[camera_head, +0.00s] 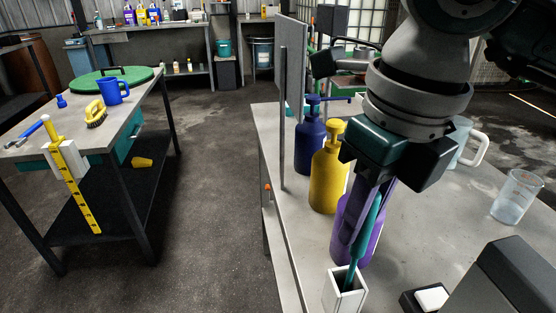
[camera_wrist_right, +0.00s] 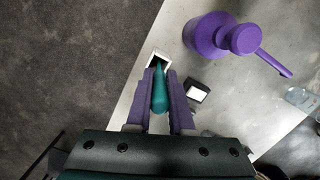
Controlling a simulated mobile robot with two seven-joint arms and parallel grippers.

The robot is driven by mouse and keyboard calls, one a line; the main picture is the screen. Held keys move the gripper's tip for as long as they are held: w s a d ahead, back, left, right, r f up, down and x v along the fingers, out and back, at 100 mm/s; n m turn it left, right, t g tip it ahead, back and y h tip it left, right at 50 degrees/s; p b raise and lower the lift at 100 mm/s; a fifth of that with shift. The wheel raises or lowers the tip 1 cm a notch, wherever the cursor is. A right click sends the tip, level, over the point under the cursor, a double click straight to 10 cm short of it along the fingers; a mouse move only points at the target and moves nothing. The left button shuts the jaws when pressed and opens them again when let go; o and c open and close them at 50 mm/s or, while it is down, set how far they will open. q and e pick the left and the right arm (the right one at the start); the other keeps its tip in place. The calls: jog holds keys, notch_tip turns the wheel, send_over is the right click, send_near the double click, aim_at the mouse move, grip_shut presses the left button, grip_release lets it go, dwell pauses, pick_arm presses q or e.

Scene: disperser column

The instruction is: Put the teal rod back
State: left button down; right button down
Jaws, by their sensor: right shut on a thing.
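The teal rod (camera_head: 366,232) is held by my right gripper (camera_head: 368,222), whose purple fingers are closed around its upper part. The rod points down, slightly tilted, and its lower end is at the open top of a white square holder (camera_head: 345,291) at the table's front edge. In the right wrist view the rod (camera_wrist_right: 159,92) lies between the two fingers (camera_wrist_right: 160,90), with the white holder (camera_wrist_right: 155,62) just beyond them. The head view shows the rod's lower end overlapping the opening; how deep it sits I cannot tell. My left gripper is not in view.
A purple pump bottle (camera_head: 347,219) stands right behind the rod, with a yellow bottle (camera_head: 328,177) and a blue bottle (camera_head: 310,143) further back. A dark block with a white top (camera_head: 431,298) and a clear beaker (camera_head: 516,196) are to the right. A grey upright panel (camera_head: 291,65) stands at the left edge.

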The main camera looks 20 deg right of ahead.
jog(key=shift+r, duration=0.1)
jog(key=shift+a, duration=0.1)
jog(key=shift+f, duration=0.2)
jog(key=c, duration=0.8)
grip_release()
jog(key=shift+s, duration=0.1)
jog(key=shift+r, duration=0.35)
notch_tip(320, 180, up, 12)
jog(key=s+p, duration=0.1)
jog(key=shift+s+f, duration=0.2)
